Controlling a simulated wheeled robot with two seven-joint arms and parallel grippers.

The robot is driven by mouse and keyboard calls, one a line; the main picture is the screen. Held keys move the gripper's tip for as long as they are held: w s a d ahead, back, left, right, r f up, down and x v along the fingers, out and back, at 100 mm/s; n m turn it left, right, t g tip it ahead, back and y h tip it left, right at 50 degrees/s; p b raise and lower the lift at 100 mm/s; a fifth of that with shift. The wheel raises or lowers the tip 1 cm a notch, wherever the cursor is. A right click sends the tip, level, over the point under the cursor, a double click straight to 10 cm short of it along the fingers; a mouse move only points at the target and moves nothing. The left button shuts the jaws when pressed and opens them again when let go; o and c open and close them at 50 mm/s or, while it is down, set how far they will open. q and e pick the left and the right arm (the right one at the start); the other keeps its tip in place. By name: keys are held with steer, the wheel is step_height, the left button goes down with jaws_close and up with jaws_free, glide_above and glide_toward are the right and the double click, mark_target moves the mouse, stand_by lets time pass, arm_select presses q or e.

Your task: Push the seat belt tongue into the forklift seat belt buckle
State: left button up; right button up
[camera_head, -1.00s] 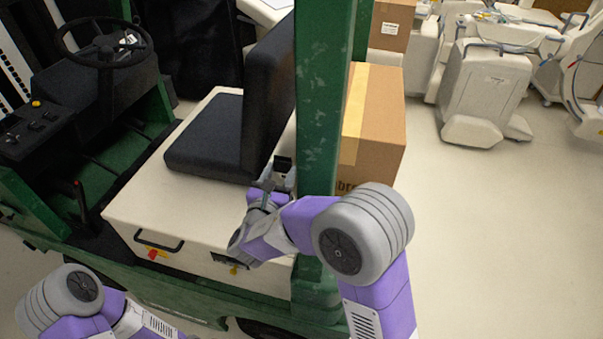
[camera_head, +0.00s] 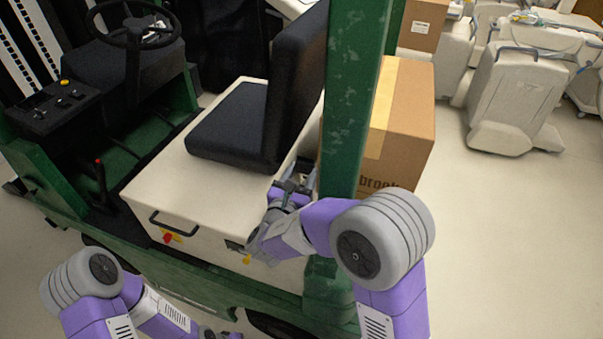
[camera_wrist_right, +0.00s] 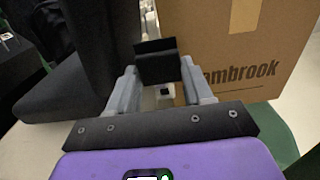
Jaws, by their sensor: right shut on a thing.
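The forklift seat (camera_head: 229,127) is black and stands on a cream base. My right gripper (camera_head: 291,187) is beside the seat's near right corner, by the foot of the backrest. In the right wrist view, its grey fingers (camera_wrist_right: 158,80) are shut on a small black piece (camera_wrist_right: 156,62), which I take to be the seat belt tongue. A small pale and dark part shows just below the piece; I cannot tell what it is. I cannot make out the buckle clearly in either view. My left arm is at the lower left; its gripper (camera_head: 217,334) is cut off by the bottom edge.
A green post (camera_head: 357,90) rises just right of my right gripper. A cardboard box (camera_head: 407,135) stands behind it. The steering wheel (camera_head: 133,25) and a control panel (camera_head: 48,105) are at the left. Open floor (camera_head: 510,240) lies to the right.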

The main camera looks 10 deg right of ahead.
mark_target(304, 179)
steer(key=shift+f+b, duration=0.5)
steer(key=shift+f, duration=0.4)
steer(key=shift+f+b, duration=1.85)
steer(key=shift+f, duration=0.2)
stand_by(0.8)
steer(key=shift+r, duration=0.2)
steer(key=shift+w+r+p, duration=0.1)
steer(key=shift+r+p, duration=0.65)
steer(key=shift+r, duration=0.55)
steer(key=c, duration=0.3)
steer(key=shift+s+r+p, duration=0.2)
steer(key=shift+r+p, duration=0.1)
steer(key=shift+p, duration=0.2)
steer(key=shift+w, duration=0.1)
steer(key=shift+f+b, duration=1.35)
steer(key=shift+f, duration=0.25)
